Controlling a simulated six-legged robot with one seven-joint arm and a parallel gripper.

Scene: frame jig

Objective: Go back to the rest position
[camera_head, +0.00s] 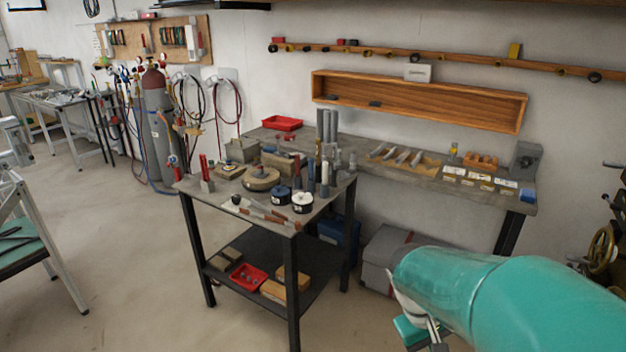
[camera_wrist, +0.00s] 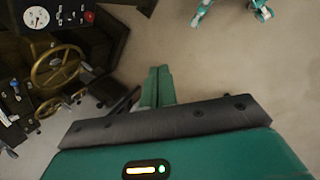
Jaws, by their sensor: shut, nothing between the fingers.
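My gripper (camera_wrist: 159,72) shows in the wrist view as two green fingers. They lie side by side and are shut, with nothing between them. They point out over bare floor, and no object touches them. In the head view my teal arm fills the lower right and hides what is behind it. Only a small part of its end shows at the bottom edge there, and the fingertips cannot be made out.
A machine with a brass handwheel (camera_wrist: 56,66) is left of my gripper in the wrist view. In the head view a work table (camera_head: 233,203) crowded with tools stands mid-picture, before a wall bench (camera_head: 420,184). Bare floor (camera_head: 130,250) lies to the left.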

